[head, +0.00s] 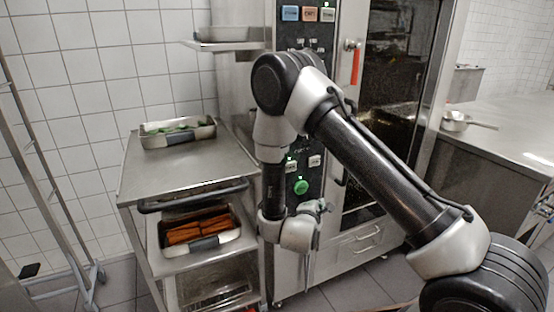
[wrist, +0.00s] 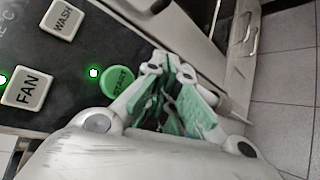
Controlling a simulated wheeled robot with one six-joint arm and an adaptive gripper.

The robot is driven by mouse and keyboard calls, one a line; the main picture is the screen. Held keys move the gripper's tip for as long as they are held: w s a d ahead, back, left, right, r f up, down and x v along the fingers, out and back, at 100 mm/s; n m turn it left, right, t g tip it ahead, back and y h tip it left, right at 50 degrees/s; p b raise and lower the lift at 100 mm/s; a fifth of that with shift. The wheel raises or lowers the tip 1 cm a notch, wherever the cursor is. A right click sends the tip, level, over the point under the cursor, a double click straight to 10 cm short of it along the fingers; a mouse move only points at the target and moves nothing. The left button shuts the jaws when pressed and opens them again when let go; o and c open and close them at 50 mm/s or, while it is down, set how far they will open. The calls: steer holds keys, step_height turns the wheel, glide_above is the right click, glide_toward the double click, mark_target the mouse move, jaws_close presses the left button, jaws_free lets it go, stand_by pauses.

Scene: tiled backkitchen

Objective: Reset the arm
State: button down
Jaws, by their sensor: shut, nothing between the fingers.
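My arm reaches across the head view toward the oven's control panel (head: 312,168). My gripper (head: 318,207) is low in front of the panel, just below and right of the green round START button (head: 301,187). In the wrist view the gripper (wrist: 178,108) is shut and empty, its green-padded fingers together. The START button (wrist: 117,80) shows beside the fingers, with a lit green lamp at its left. The FAN button (wrist: 29,90) and WASH button (wrist: 63,18) also show. I cannot tell whether the fingers touch the panel.
A steel cart (head: 165,180) stands left of the oven, with a tray (head: 150,137) on top and a tray of orange-brown food (head: 238,234) on its shelf. The glass oven door (head: 385,110) is behind my arm. A counter (head: 510,130) with a pan (head: 456,122) is at right.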

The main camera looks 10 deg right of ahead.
steer(key=s+a+f+m+g+y, duration=0.5)
steer(key=s+f+g, duration=0.1)
steer(key=f, duration=0.4)
steer(key=s+a+r+m+g+y, duration=0.2)
steer(key=s+a+r+m+g, duration=0.1)
steer(key=s, duration=0.2)
steer(key=s+d+r+m, duration=0.3)
steer(key=s+d+r, duration=0.4)
steer(key=r, duration=0.5)
steer(key=s+d+r+m, duration=0.3)
steer(key=s+d+r, duration=0.3)
steer(key=r, duration=0.7)
steer(key=s+d+r+m, duration=0.3)
steer(key=s+d+r, duration=0.4)
steer(key=r, duration=0.6)
steer(key=shift+s+d+h, duration=0.3)
steer(key=shift+s+d, duration=0.05)
steer(key=shift+d, duration=0.75)
